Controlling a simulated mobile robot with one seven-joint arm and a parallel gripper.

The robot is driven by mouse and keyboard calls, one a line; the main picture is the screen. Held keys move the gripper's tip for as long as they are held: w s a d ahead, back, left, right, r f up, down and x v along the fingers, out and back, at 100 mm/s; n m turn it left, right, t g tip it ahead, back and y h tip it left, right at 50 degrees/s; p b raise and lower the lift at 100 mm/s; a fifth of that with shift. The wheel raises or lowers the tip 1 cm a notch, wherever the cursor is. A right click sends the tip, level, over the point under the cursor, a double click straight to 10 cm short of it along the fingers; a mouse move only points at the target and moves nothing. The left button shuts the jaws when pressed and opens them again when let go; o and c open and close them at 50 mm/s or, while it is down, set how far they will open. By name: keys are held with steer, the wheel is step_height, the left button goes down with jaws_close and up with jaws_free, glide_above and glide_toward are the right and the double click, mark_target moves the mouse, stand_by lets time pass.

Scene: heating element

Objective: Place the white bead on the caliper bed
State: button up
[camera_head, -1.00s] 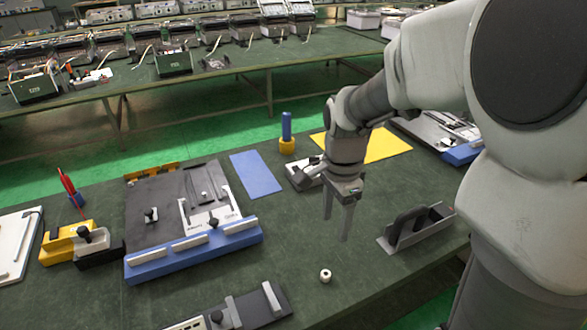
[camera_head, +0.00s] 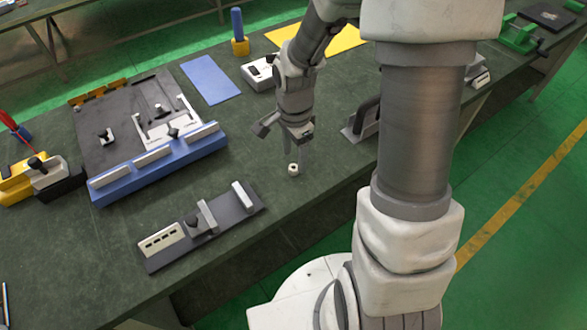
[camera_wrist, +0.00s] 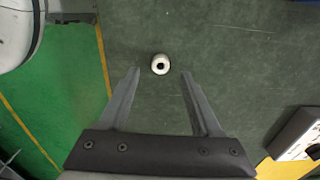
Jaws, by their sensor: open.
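The white bead (camera_head: 293,169), a small ring-like piece with a dark hole, stands on the green table top near its front edge. It also shows in the wrist view (camera_wrist: 160,64), just beyond and between the fingertips. My gripper (camera_head: 293,156) is open and empty, pointing down close to the bead. Its two fingers (camera_wrist: 160,73) are spread to either side of the bead with gaps. The caliper bed (camera_head: 228,212) appears to be the dark grey plate with a sliding jaw and a pale end block, left of the bead near the front edge.
A blue-edged fixture board (camera_head: 160,163) lies behind the caliper bed. A grey holder (camera_head: 358,135) stands right of my gripper. A white device (camera_head: 259,72), a blue mat (camera_head: 211,80) and a yellow mat (camera_head: 345,40) lie farther back. Table around the bead is clear.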

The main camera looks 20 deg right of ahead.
mark_target(294, 164)
step_height(294, 164, down, 4)
steer(key=shift+a+r, duration=0.1)
steer(key=shift+r, duration=0.1)
jaws_close()
